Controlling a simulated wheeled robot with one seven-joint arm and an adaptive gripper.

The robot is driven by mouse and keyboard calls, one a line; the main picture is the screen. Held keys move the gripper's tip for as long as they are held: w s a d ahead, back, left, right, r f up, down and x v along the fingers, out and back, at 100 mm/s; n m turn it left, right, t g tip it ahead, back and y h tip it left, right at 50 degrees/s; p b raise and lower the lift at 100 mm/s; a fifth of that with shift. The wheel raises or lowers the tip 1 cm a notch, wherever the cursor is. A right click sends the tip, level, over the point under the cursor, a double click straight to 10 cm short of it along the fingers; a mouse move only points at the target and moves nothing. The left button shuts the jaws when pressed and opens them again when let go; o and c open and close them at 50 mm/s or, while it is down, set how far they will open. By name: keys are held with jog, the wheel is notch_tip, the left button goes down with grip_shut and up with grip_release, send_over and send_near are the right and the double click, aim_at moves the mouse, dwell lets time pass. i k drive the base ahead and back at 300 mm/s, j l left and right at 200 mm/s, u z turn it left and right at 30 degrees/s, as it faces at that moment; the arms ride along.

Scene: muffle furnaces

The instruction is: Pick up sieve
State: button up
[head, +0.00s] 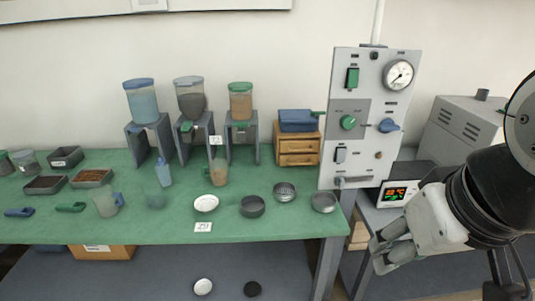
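Three round metal dishes stand on the green bench top, toward its right part. One is a dark grey dish (252,207), one a lighter dish with a speckled, mesh-like inside (284,191), and one a grey dish (323,203) near the right edge. The speckled one looks most like a sieve, but they are too small to be sure. My gripper (376,253) hangs at the right, beyond the bench edge and below the bench top's level in the picture. Its two fingers look apart, with nothing seen between them. It is clear of all three dishes.
The green bench (150,226) also holds a white bowl (206,203), beakers, trays and several hoppers at the back. A wooden drawer box (298,147) stands behind the dishes. A tall control panel (367,115) rises at the bench's right end, near my arm.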

aim_at(282, 192)
jog(key=i+j+u, duration=0.1)
jog(key=i+u, duration=0.15)
jog(key=i, duration=0.25)
jog(key=i+u, duration=0.3)
jog(key=i, duration=0.25)
